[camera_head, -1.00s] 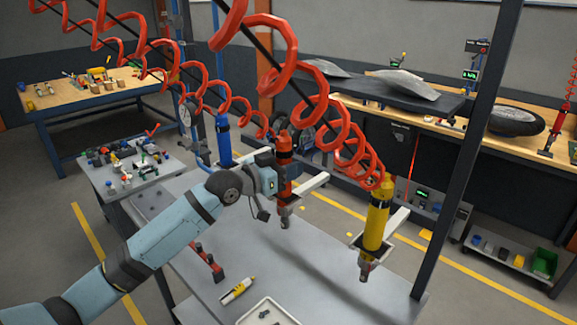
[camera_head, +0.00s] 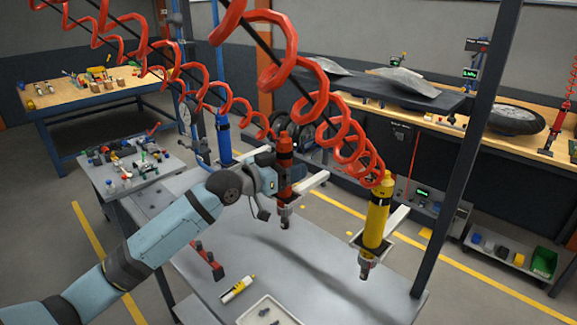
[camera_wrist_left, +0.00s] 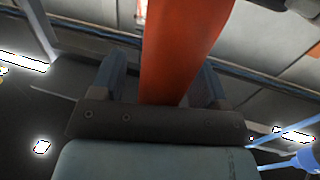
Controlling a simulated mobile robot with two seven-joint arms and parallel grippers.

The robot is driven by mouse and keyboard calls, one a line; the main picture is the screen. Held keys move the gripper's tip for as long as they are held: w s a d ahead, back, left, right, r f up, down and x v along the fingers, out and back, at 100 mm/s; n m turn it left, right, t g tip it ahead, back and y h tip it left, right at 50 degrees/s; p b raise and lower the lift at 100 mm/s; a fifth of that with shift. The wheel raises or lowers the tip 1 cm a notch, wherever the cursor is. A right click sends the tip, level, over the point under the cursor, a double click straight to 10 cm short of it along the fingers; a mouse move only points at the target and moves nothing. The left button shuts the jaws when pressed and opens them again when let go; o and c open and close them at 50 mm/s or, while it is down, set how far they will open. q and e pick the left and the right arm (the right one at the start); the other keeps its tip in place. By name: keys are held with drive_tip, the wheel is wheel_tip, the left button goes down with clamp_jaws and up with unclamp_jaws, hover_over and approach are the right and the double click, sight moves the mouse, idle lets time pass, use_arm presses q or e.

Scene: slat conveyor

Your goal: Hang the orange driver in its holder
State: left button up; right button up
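The orange driver (camera_head: 285,150) hangs upright in the middle of the head view, with its dark nose pointing down. Its lower part is at a pale bracket holder (camera_head: 314,181), and its tip shows below the holder. My left gripper (camera_head: 278,174) is at the driver's body from the left. In the left wrist view the orange body (camera_wrist_left: 178,50) runs between the two blue-grey fingers. A narrow gap shows beside the left finger, so the gripper looks open around the driver. The right finger's contact is partly hidden. My right gripper is not in view.
A yellow driver (camera_head: 376,215) hangs in a holder to the right, and a blue one (camera_head: 223,138) hangs to the left. Red coiled hoses (camera_head: 290,65) cross above. The grey table (camera_head: 300,270) holds a marker (camera_head: 238,288) and a tray (camera_head: 278,303). A dark post (camera_head: 470,150) stands at right.

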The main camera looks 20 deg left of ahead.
use_arm(q)
drive_tip(key=shift+f, duration=0.15)
drive_tip(key=shift+s+a, duration=0.1)
drive_tip(key=shift+s, duration=0.05)
drive_tip(key=b+v, duration=0.3)
drive_tip(key=v, duration=1)
drive_tip(key=shift+s, duration=0.2)
